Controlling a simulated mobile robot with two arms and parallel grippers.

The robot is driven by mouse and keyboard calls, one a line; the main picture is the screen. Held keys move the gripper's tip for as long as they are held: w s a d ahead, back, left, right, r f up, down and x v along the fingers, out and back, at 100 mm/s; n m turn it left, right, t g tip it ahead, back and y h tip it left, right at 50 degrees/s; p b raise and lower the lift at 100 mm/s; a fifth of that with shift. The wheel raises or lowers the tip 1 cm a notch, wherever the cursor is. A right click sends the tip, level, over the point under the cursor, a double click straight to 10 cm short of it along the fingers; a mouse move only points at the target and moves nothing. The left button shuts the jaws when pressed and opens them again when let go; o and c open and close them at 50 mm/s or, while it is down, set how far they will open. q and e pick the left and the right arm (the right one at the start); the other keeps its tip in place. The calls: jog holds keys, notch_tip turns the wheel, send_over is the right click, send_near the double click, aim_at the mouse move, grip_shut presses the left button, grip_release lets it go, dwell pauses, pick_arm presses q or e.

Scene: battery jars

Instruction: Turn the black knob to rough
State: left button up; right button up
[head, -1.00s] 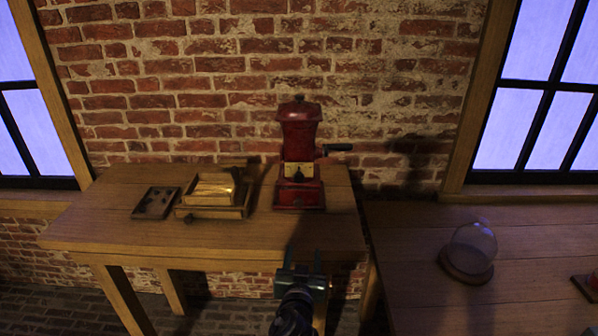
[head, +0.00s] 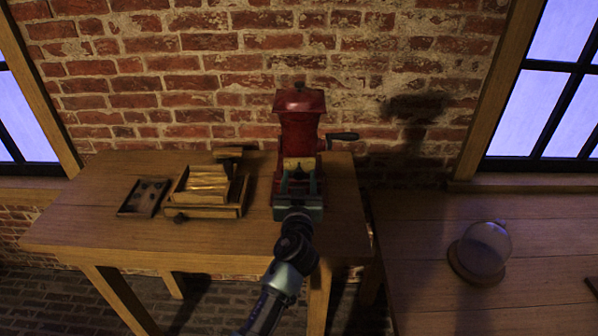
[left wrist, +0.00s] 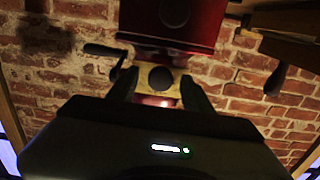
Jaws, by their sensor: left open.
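The red grinder (head: 299,110) stands upright at the right end of the wooden table. It has a pale brass plate (head: 298,163) low on its front. In the left wrist view the round black knob (left wrist: 160,78) sits on that plate, between the two fingers. My left gripper (head: 298,182) is in front of the grinder's lower part, with its fingers open on either side of the knob. A gap shows between each finger and the knob in the left wrist view. Any lettering on the plate is too small to read. My right gripper is not in view.
The grinder's crank (head: 342,136) sticks out to the right. A wooden box (head: 208,211) with yellowish contents and a small dark tray (head: 143,197) lie to the left. A glass dome (head: 487,246) stands on the right table. The brick wall is close behind.

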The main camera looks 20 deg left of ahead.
pick_arm(q)
jog(key=shift+w+a, duration=0.2)
jog(key=shift+w, duration=0.45)
jog(key=shift+w+a+f, duration=0.1)
jog(key=shift+w+f, duration=0.05)
jog(key=shift+w, duration=0.15)
grip_shut()
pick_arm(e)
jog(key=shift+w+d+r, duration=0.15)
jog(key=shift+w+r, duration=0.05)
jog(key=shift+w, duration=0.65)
